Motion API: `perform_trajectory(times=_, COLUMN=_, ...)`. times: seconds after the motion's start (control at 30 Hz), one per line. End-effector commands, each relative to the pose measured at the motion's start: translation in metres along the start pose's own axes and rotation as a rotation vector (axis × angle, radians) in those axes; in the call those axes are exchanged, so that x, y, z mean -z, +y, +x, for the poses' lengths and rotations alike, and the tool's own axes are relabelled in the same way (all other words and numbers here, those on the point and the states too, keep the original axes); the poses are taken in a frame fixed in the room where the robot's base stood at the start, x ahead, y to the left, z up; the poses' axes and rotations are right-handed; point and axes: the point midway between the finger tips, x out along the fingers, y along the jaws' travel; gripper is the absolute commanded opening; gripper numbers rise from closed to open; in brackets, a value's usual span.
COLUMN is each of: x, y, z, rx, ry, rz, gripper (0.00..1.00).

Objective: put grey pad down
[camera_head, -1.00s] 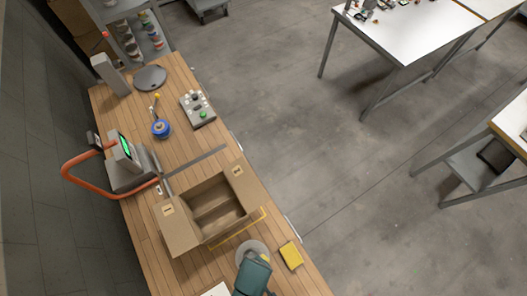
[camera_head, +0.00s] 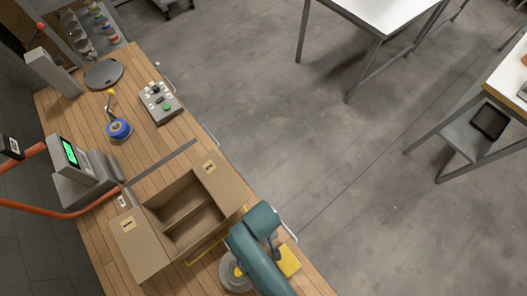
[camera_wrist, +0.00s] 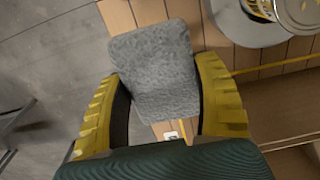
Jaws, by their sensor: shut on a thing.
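The grey pad (camera_wrist: 152,50) is a flat, rough-textured block with rounded corners in the wrist view. My gripper (camera_wrist: 161,75) has its two yellow ribbed fingers on either side of the pad and is shut on it. Wooden boards show behind the pad at the top of that view. I cannot tell whether the pad touches the table. The grey pad cannot be made out there.
An open cardboard box (camera_head: 141,247) stands beside my arm. A round grey plate (camera_head: 233,281) bears a can (camera_wrist: 297,12). A scale (camera_head: 83,172) and control box (camera_head: 160,103) stand farther along the wooden bench (camera_head: 142,150).

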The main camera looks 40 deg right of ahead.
Motion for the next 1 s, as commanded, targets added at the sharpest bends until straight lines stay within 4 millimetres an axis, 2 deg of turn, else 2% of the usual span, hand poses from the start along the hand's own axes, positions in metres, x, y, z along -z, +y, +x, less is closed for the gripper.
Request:
perform_trajectory(times=0.1, x=0.000, y=0.000, z=0.024, rx=0.000, ry=-0.001, rz=-0.001, gripper=0.29)
perform_trajectory(times=0.27, x=0.000, y=0.000, z=0.043, rx=0.000, ry=-0.002, rz=-0.001, gripper=0.29)
perform_trajectory(times=0.4, x=0.000, y=0.000, z=0.066, rx=0.000, ry=-0.001, rz=-0.001, gripper=0.29)
perform_trajectory(times=0.77, x=0.000, y=0.000, z=0.072, rx=0.000, ry=0.000, rz=-0.001, gripper=0.29)
perform_trajectory(times=0.8, x=0.000, y=0.000, z=0.071, rx=0.000, ry=0.001, rz=-0.001, gripper=0.74)
perform_trajectory(times=0.9, x=0.000, y=0.000, z=0.071, rx=0.000, ry=0.001, rz=-0.001, gripper=0.94)
perform_trajectory(times=1.0, x=0.000, y=0.000, z=0.071, rx=0.000, ry=0.001, rz=-0.001, gripper=0.94)
